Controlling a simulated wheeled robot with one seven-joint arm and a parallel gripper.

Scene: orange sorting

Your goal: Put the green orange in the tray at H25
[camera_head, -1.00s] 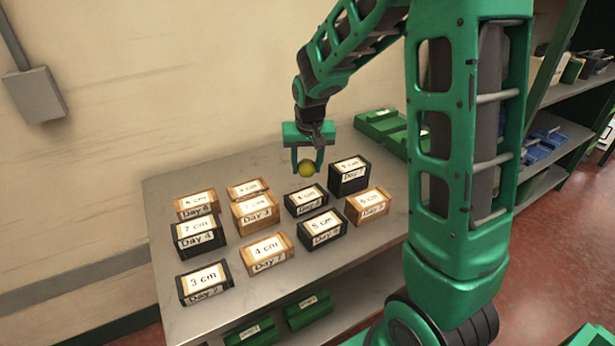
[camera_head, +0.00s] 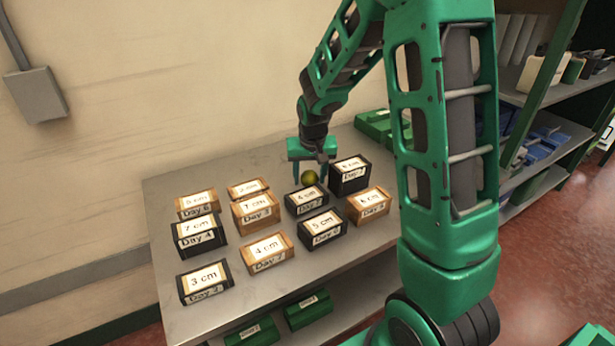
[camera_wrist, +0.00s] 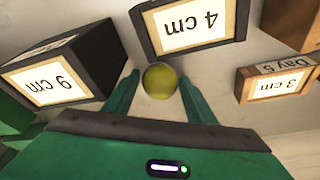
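The green orange (camera_head: 310,178), a yellow-green ball, is between the fingertips of my gripper (camera_head: 311,176). A black box marked 9 cm (camera_wrist: 60,75) is beside the left finger. No label reading H25 is legible in any view, so I cannot tell which tray it is.
Several black and wooden labelled boxes stand on the grey table (camera_head: 160,230), among them 5 cm (camera_head: 322,228) and 3 cm (camera_head: 205,282). Green trays (camera_head: 374,124) stand at the back right, and others (camera_head: 308,309) on the lower shelf. A shelf rack stands right.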

